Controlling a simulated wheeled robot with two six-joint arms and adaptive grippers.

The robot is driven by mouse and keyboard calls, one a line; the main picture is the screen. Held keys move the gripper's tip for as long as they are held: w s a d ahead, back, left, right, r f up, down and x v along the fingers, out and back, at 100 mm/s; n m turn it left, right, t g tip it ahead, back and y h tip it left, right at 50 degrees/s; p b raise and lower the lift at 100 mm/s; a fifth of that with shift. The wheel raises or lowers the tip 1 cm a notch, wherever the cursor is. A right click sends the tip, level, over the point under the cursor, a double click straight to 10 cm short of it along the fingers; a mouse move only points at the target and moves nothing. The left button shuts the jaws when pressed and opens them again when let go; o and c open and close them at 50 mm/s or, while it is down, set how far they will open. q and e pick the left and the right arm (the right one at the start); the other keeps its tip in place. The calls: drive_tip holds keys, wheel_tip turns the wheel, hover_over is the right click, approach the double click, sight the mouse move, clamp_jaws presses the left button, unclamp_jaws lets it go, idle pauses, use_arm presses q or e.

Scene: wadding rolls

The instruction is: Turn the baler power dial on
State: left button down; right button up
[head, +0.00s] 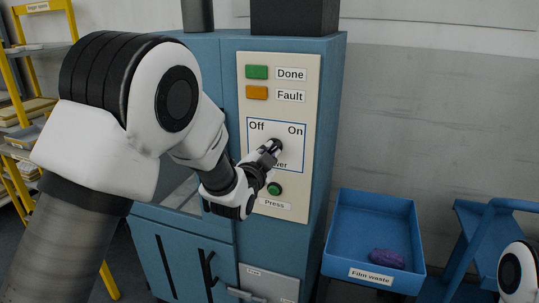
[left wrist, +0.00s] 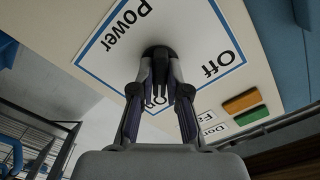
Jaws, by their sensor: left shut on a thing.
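The power dial (head: 278,144) is a dark round knob inside a blue-outlined square on the baler's cream control panel (head: 288,218), with "Off" at its upper left and "On" at its upper right. My left gripper (head: 271,150) is shut on the dial, fingers reaching it from the lower left. In the left wrist view the fingertips (left wrist: 160,82) close around the dark knob (left wrist: 158,51), with the "Off" and "Power" labels beside it and "On" partly behind the fingers. The fingers hide the dial's pointing direction. My right gripper is out of view.
Above the dial are a green Done lamp (head: 257,72) and an orange Fault lamp (head: 257,93). A green Press button (head: 274,189) sits just below my left gripper. A blue Film waste bin (head: 345,220) holding a purple lump (head: 387,258) stands right of the baler.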

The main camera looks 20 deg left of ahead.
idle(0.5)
use_arm(q)
drive_tip(key=c, duration=1.2)
unclamp_jaws()
drive_tip(key=shift+o, duration=0.2)
drive_tip(key=shift+s, duration=0.1)
drive_tip(key=s, duration=1.2)
drive_tip(key=shift+a, duration=0.15)
